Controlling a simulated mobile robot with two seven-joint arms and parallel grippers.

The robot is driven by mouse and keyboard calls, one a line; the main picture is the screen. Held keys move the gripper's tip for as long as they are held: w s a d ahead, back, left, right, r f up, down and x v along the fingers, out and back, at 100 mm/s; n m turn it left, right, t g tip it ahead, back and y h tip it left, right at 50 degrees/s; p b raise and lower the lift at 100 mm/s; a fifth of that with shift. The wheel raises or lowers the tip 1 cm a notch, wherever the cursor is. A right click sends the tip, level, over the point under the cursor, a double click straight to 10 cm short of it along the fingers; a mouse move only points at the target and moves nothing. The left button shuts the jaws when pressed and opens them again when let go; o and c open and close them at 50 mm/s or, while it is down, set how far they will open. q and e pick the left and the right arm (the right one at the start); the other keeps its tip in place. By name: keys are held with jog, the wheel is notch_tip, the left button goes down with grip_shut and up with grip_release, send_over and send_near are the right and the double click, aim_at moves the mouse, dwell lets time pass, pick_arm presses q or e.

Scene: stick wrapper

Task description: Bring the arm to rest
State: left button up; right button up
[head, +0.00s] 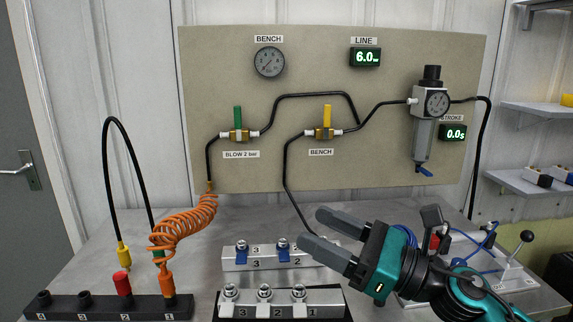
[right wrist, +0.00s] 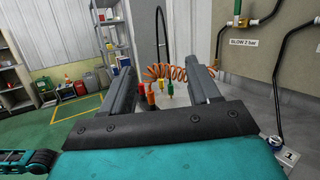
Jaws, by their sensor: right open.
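My right gripper (head: 330,242) is open and empty. It hangs over the grey bench (head: 75,268), above the metal fitting blocks, with its fingers pointing left. In the right wrist view both fingers of the right gripper (right wrist: 167,92) stand apart with nothing between them. The teal right arm (head: 465,288) comes in from the lower right. My left gripper is not in view.
A panel (head: 220,70) with gauges and valves stands behind the bench. Two metal blocks (head: 334,298) with fittings lie under the gripper. A black socket strip (head: 62,309) and an orange coiled hose (head: 178,226) are at left. A lever device (head: 510,275) stands right.

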jog(key=s+d+f+m+t+h, duration=0.1)
jog(key=d+f+m+t+h, duration=0.6)
jog(key=m, duration=1)
jog(key=d+f+m+h, duration=0.6)
jog(key=m+h, duration=0.5)
jog(key=m, duration=0.7)
jog(key=s+d+f+m+g, duration=0.1)
jog(key=s+f+m+g, duration=0.6)
jog(key=s, duration=0.4)
jog(key=s+d+f+m+g, duration=0.1)
jog(key=s+f+m+g, duration=0.4)
jog(key=s+f, duration=0.5)
jog(key=w+a+f+t+y, duration=0.1)
jog(key=w+a+f+t, duration=0.2)
jog(key=w+f+t, duration=0.3)
jog(key=shift+w+f+t, duration=0.15)
jog(key=shift+f+t, duration=0.15)
jog(key=shift+f, duration=0.35)
